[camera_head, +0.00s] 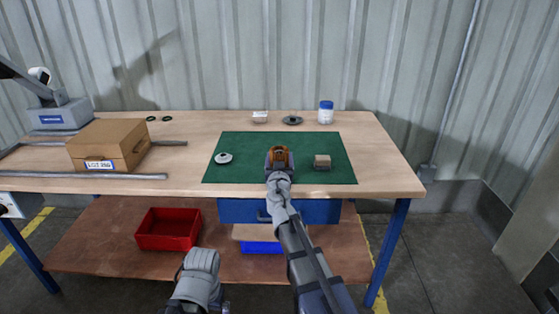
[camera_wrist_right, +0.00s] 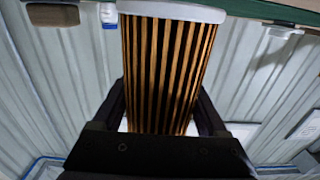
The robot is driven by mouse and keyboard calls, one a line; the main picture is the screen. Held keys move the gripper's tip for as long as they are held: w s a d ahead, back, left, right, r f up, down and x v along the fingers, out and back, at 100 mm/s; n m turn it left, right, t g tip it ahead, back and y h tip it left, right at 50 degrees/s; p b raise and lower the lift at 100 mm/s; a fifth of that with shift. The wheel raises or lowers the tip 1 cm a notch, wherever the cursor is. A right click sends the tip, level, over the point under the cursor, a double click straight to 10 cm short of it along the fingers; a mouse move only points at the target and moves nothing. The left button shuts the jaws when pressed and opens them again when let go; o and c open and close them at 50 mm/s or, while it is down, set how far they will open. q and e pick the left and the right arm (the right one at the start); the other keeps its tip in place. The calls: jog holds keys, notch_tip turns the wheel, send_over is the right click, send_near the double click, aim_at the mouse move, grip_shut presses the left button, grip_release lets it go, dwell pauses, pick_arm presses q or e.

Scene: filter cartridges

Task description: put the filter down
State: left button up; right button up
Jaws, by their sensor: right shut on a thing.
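The filter (camera_wrist_right: 168,70) is a cylinder of orange-brown pleats with a white end cap. In the wrist view it stands between the dark fingers of my right gripper (camera_wrist_right: 165,115), which is shut on it. In the head view the right gripper (camera_head: 279,158) is over the middle of the green mat (camera_head: 250,143), with the orange filter (camera_head: 280,151) in its jaws. I cannot tell whether the filter touches the mat.
A grey-brown block (camera_head: 322,162) sits just right of the gripper, and a pale round part (camera_head: 223,158) lies to its left. A cardboard box (camera_head: 108,145) stands left.

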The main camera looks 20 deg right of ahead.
jog(key=shift+f+b, duration=0.35)
jog(key=shift+f, duration=0.15)
pick_arm(q)
jog(key=shift+f, duration=0.4)
pick_arm(e)
jog(key=o, duration=1.3)
pick_arm(q)
jog(key=shift+r, duration=0.1)
pick_arm(e)
jog(key=shift+r, duration=0.2)
